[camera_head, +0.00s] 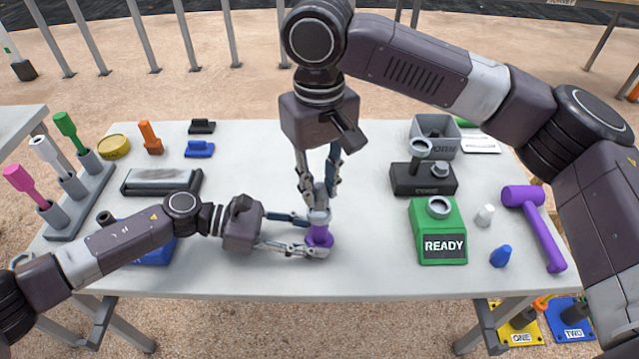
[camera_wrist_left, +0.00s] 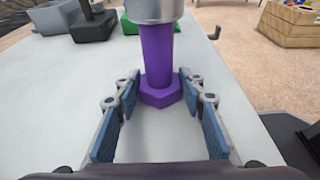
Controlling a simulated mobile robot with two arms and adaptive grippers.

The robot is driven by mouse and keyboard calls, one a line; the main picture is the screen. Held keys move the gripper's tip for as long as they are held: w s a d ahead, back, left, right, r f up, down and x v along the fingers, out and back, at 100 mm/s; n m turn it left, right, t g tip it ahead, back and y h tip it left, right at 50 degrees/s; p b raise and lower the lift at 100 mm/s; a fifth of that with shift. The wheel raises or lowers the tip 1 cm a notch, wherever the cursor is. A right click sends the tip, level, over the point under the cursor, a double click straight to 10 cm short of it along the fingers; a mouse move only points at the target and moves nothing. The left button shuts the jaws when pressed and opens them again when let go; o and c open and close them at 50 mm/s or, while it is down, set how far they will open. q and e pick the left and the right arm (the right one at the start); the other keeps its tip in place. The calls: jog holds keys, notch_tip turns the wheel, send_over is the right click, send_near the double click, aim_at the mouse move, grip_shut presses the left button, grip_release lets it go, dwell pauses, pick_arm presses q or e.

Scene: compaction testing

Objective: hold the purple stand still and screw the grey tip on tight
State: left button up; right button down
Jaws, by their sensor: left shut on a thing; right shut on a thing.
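The purple stand (camera_head: 319,236) is upright near the table's front middle; its shaft and hexagonal foot also show in the left wrist view (camera_wrist_left: 158,55). My left gripper (camera_head: 314,235) comes in low from the left and is shut on the stand, one finger on each side. The grey tip (camera_head: 319,216) sits on top of the stand, and its lower part shows at the top of the left wrist view (camera_wrist_left: 155,9). My right gripper (camera_head: 318,197) points down from above and is shut on the grey tip. Its fingers partly hide the tip.
A green READY block (camera_head: 437,254) and a black block (camera_head: 412,186) stand to the right. A purple mallet (camera_head: 536,225), a white piece (camera_head: 485,215) and a blue piece (camera_head: 501,256) lie beyond. A rack (camera_head: 75,205) of coloured tools is at the left. The table behind the stand is clear.

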jog(key=shift+f, duration=1.35)
jog(key=m, duration=1.1)
jog(key=shift+a, duration=0.1)
jog(key=m, duration=0.6)
jog(key=shift+r, duration=0.1)
jog(key=m, duration=0.5)
jog(key=shift+m, duration=0.4)
jog(key=c, duration=1.6)
grip_release()
